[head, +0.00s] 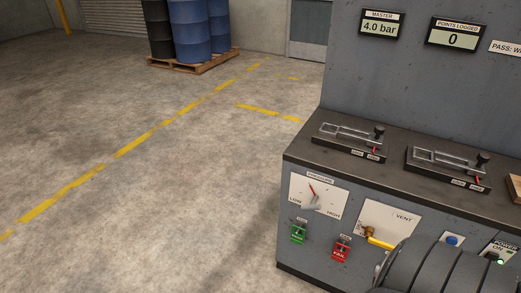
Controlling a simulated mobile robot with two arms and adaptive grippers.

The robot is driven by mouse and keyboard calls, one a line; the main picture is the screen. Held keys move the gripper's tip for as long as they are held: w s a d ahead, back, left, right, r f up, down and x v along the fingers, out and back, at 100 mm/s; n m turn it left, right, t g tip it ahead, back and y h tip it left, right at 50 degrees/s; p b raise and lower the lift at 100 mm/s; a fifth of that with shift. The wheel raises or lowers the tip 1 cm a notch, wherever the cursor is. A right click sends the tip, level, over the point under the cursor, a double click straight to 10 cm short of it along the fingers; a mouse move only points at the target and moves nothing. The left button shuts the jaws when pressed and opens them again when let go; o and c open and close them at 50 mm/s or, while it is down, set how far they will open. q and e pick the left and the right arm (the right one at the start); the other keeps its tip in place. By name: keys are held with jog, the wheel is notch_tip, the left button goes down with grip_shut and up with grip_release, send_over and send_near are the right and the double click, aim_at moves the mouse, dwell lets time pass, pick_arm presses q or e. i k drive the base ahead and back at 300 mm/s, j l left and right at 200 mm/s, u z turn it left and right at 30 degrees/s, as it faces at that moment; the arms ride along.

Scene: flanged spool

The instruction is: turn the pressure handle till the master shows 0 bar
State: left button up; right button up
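The master display (379,28) on the upright grey panel reads 4.0 bar. The pressure handle (314,202) sits on a white plate (328,214) marked LOW at left and HIGH at right, on the front face of the bench. Its red pointer tip points up and slightly left, between the two marks. Neither of my grippers shows. A dark ribbed part of my own arm fills the lower right corner and covers part of the bench front.
The bench top (400,185) carries two slotted lever units. A yellow vent lever (380,242) sits to the right. Blue drums (190,25) stand far back; the floor at left is clear.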

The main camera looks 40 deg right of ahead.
aim_at(312, 206)
jog(key=i+z, duration=0.2)
jog(key=i, duration=0.2)
jog(key=i+j+z, duration=0.15)
jog(key=i, duration=0.25)
jog(key=i+j+z, duration=0.2)
jog(key=i, duration=0.15)
